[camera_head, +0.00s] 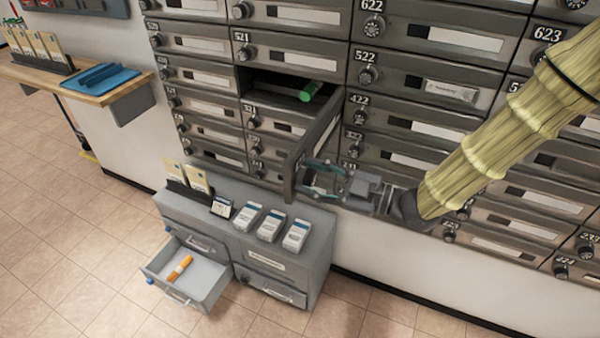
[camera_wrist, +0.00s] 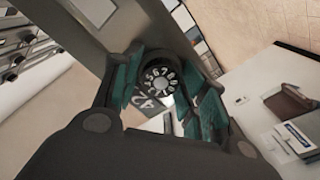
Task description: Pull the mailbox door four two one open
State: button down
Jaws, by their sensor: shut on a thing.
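The mailbox door 421 (camera_head: 316,145) stands swung far out from the mailbox wall, hinged at its right side. Its dark compartment (camera_head: 268,85) is exposed below box 521, and a green cylinder (camera_head: 310,91) lies in it. My gripper (camera_head: 318,180) is at the free outer end of the door. In the wrist view my gripper (camera_wrist: 160,95) has its teal-padded fingers on both sides of the door's round number dial (camera_wrist: 158,78), shut on it. Part of the label, "42", shows beside the dial; its last digit is hidden. The head view hides the dial behind the door and fingers.
A grey cabinet (camera_head: 322,222) stands below, with several card holders on top and an open drawer (camera_head: 210,291) holding an orange cylinder (camera_head: 180,268). A wooden shelf (camera_head: 113,93) with a blue tray is at left. Floor at lower left is clear.

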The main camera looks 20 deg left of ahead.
jog(key=w+d, duration=0.1)
jog(key=d, duration=0.8)
jog(key=shift+w+r, duration=0.3)
jog(key=shift+r, duration=0.05)
jog(key=c, duration=1.1)
grip_release()
jog(key=o, duration=0.3)
jog(key=shift+w, duration=0.1)
jog(key=shift+f, duration=0.2)
jog(key=shift+g, duration=0.3)
jog(key=shift+f, duration=0.1)
